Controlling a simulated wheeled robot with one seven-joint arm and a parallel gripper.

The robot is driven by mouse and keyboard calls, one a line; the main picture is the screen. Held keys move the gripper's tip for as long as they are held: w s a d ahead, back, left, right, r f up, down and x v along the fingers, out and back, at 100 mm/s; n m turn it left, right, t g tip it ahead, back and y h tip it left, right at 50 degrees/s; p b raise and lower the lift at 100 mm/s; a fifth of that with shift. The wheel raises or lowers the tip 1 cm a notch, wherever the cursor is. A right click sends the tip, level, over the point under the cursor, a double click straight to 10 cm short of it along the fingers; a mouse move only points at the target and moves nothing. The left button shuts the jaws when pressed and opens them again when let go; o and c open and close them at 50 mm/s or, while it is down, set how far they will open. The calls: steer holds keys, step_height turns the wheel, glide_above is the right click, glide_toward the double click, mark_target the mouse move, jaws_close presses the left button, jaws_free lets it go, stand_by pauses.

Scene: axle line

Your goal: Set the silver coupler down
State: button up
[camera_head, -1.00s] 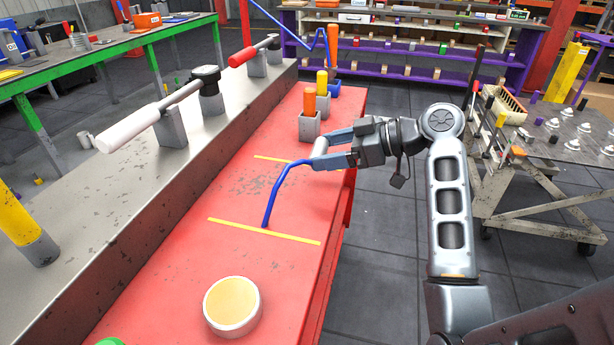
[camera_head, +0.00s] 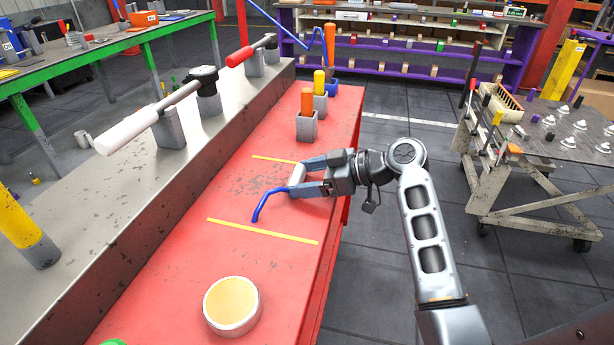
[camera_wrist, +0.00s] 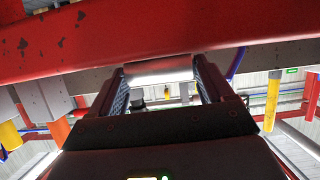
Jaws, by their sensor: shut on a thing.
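The silver coupler (camera_head: 297,174) is a short pale cylinder between the fingers of my gripper (camera_head: 300,177), which is shut on it. It also shows in the wrist view (camera_wrist: 158,74), spanning the two fingertips. The gripper is low over the right side of the red bench top (camera_head: 180,290). I cannot tell whether the coupler touches the bench. A bent blue hose (camera_head: 265,203) runs from beside the near finger toward the left; its join to the coupler is hidden.
Yellow lines (camera_head: 262,231) mark the bench. A grey block with an orange peg (camera_head: 307,128) stands behind the gripper, and a round tin with a yellow-orange top (camera_head: 232,306) stands in front. A grey ledge with levers borders the left. The bench between the yellow lines is mostly clear.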

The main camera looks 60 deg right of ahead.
steer(key=shift+f, duration=0.2)
steer(key=o, duration=1.1)
steer(key=shift+r, duration=0.1)
steer(key=shift+r, duration=0.15)
steer(key=b+v, duration=0.1)
steer(key=v, duration=1.1)
